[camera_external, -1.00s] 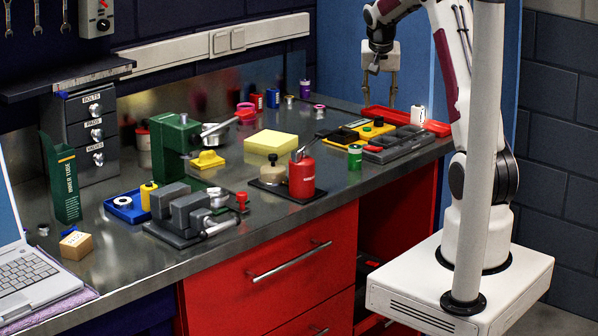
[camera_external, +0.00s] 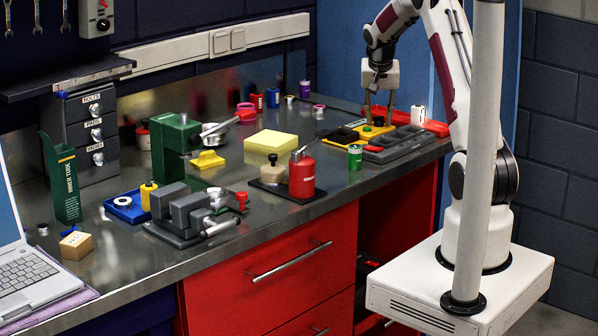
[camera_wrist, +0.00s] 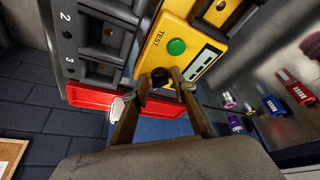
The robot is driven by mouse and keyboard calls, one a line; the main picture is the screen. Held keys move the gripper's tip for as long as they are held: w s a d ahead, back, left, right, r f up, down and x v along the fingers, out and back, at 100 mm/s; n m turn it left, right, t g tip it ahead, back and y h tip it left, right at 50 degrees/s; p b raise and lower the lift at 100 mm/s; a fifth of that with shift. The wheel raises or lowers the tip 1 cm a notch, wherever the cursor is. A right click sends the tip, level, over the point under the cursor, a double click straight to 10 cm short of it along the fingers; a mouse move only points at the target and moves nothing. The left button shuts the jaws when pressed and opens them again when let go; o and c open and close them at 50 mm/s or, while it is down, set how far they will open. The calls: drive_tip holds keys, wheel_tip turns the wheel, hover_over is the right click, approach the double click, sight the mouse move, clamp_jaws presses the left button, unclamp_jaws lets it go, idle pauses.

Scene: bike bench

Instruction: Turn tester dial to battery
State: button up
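The tester is a yellow box (camera_external: 359,130) marked TEST, lying on the bench in front of the robot. In the wrist view the yellow tester (camera_wrist: 207,25) shows a green button (camera_wrist: 176,47), a pale display and a small black dial (camera_wrist: 160,76). My gripper (camera_external: 378,121) points down over the tester's right end. In the wrist view my gripper's fingertips (camera_wrist: 160,80) stand apart on either side of the dial. A gap seems to show beside the dial; contact cannot be made out. The dial's setting is not readable.
A grey compartment tray (camera_external: 402,146) lies in front of the tester, and a red tray (camera_external: 437,128) behind and right. A white cylinder (camera_external: 417,115) stands close right of my gripper. A green can (camera_external: 355,157) and red bottle (camera_external: 302,176) stand to the left.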

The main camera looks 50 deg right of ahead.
clamp_jaws()
drive_tip(key=shift+n, duration=0.7)
drive_tip(key=o, duration=0.5)
unclamp_jaws()
drive_tip(key=shift+r, duration=0.15)
drive_tip(key=shift+s+d+v, duration=0.1)
drive_tip(key=shift+v, duration=2.85)
drive_tip(key=shift+s+d+v, duration=0.1)
drive_tip(key=shift+s+v, duration=0.05)
drive_tip(key=shift+v, duration=2.8)
